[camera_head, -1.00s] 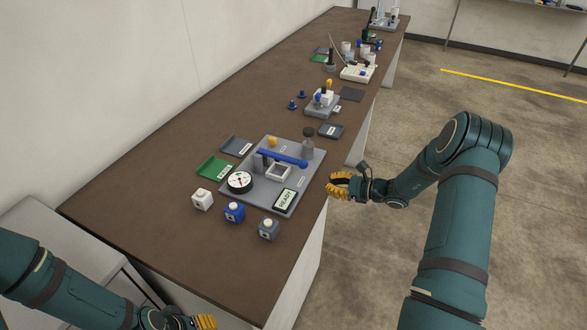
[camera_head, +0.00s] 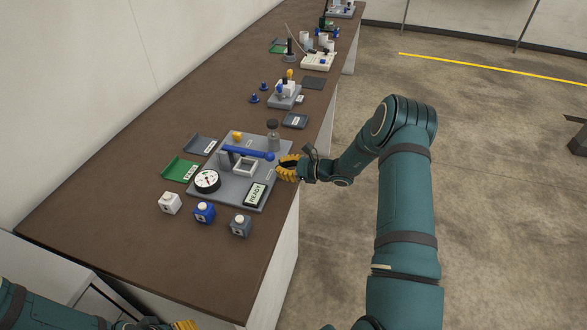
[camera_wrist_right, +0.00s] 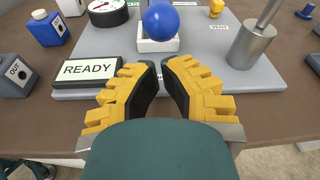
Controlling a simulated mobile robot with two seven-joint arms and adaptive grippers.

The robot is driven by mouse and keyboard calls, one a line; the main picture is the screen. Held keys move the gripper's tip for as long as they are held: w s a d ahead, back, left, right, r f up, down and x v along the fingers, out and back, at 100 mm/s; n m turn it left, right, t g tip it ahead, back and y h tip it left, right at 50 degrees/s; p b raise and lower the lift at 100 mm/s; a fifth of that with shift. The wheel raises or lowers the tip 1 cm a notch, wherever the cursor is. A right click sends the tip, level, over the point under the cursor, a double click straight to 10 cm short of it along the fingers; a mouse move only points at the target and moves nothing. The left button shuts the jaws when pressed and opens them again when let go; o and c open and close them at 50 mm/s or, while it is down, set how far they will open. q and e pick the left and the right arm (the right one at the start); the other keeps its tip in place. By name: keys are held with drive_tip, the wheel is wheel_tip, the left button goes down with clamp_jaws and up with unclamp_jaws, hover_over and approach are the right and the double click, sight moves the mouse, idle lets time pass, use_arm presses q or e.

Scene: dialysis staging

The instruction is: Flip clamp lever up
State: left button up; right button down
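The clamp lever is a blue bar (camera_head: 240,152) with a round ball end, lying roughly level over a grey fixture plate (camera_head: 228,192). In the right wrist view its blue ball (camera_wrist_right: 160,20) appears straight ahead, above a white square frame (camera_wrist_right: 158,45). My right gripper (camera_head: 282,167) is at the plate's right edge, near the ball. In the wrist view its yellow fingers (camera_wrist_right: 158,68) are apart with a narrow empty gap, short of the ball and not touching it. My left gripper (camera_head: 180,326) is only partly in view at the bottom edge.
On the plate are a READY display (camera_head: 255,194), a round gauge (camera_head: 207,181) and a grey cylinder with a post (camera_wrist_right: 250,45). White, blue (camera_head: 204,212) and grey blocks stand in front. Green (camera_head: 180,169) and grey trays lie left. Bare brown tabletop (camera_head: 110,220) extends left.

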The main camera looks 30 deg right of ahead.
drive_tip(key=shift+x, duration=1.75)
use_arm(q)
drive_tip(key=shift+f, duration=0.15)
use_arm(e)
drive_tip(key=shift+d+r, duration=0.1)
drive_tip(key=shift+r, duration=0.05)
drive_tip(key=shift+r, duration=0.3)
drive_tip(key=shift+s+r, duration=0.1)
use_arm(q)
drive_tip(key=shift+w+a+r+p, duration=0.1)
drive_tip(key=shift+a+r+p, duration=0.3)
drive_tip(key=shift+a, duration=0.35)
drive_tip(key=shift+r, duration=0.1)
use_arm(e)
drive_tip(key=shift+r+g, duration=0.15)
drive_tip(key=shift+g, duration=0.15)
